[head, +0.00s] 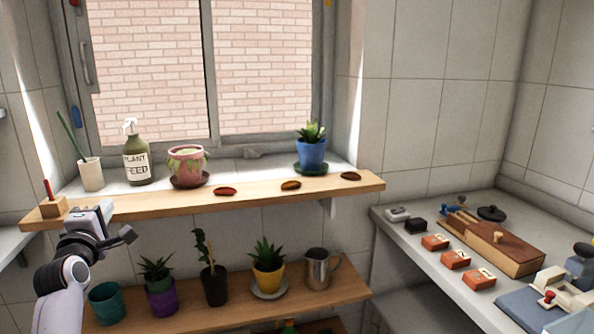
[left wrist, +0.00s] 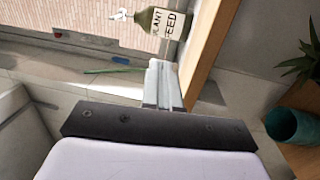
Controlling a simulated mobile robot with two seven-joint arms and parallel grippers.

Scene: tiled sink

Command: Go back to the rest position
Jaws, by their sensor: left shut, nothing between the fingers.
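My left gripper (head: 101,209) is at the left of the head view, in front of the left end of the upper wooden shelf (head: 258,198). In the left wrist view its fingers (left wrist: 160,68) are together with nothing between them. Their tips are near the shelf end and the white cup (head: 92,174) with a green stick. A small wooden block with a red-handled tool (head: 52,207) sits close by on the left end of the shelf. My right gripper is not in view.
A lower shelf (head: 332,288) holds several pots and a metal jug (head: 318,268). A counter (head: 408,248) with a wooden box (head: 492,244) stands at right.

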